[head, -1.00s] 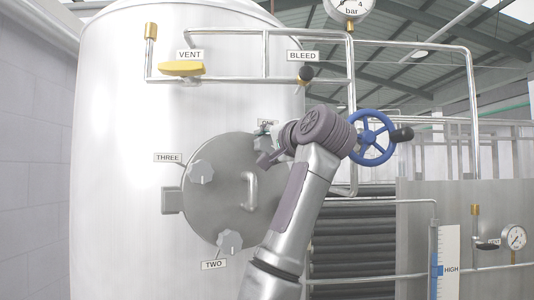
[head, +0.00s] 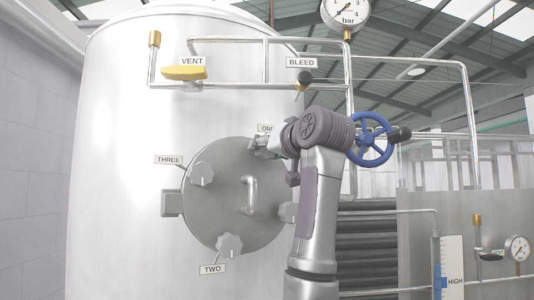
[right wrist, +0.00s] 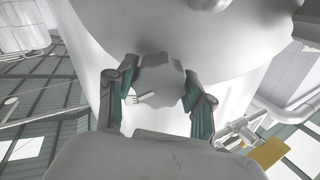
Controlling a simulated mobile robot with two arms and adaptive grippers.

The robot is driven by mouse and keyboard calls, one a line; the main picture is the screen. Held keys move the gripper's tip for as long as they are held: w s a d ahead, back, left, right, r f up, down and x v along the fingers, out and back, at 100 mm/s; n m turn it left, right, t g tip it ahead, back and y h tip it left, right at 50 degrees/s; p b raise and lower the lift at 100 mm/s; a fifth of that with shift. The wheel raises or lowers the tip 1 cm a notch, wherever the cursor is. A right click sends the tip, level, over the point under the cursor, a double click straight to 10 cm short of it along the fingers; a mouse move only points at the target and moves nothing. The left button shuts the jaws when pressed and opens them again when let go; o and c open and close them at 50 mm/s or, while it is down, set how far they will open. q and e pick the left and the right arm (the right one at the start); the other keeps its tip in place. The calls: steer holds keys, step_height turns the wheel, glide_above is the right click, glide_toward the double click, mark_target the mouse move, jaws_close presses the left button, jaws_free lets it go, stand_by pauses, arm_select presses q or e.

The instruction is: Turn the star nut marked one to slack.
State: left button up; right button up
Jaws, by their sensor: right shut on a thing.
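The star nut marked one shows in the right wrist view (right wrist: 160,80) as a grey lobed knob between my fingers. In the head view my right gripper (head: 258,146) and wrist mostly cover it, at the upper right rim of the round door (head: 222,208). The right gripper, also in the right wrist view (right wrist: 160,98), is shut on this nut, with one finger on each side. The ONE label (head: 264,128) is just above, partly covered. Whether the nut is slack cannot be told. My left gripper is not in view.
Star nuts three (head: 202,173) and two (head: 229,245) sit on the door's left and lower rim. A bar handle (head: 251,194) stands out from the door. The blue handwheel (head: 371,139) is close right of my wrist. The yellow vent lever (head: 185,73) and bleed valve (head: 304,78) are above.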

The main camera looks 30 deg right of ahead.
steer(key=n, duration=0.2)
steer(key=shift+d+f+n, duration=0.1)
steer(key=shift+n, duration=0.3)
steer(key=n, duration=0.3)
steer(key=shift+n, duration=0.3)
steer(key=n, duration=0.6)
steer(key=shift+p, duration=0.4)
steer(key=o, duration=1.2)
steer(key=shift+c, duration=0.2)
steer(key=s+a, duration=0.1)
steer(key=s, duration=1)
steer(key=shift+s+a, duration=0.35)
steer(key=shift+s, duration=0.05)
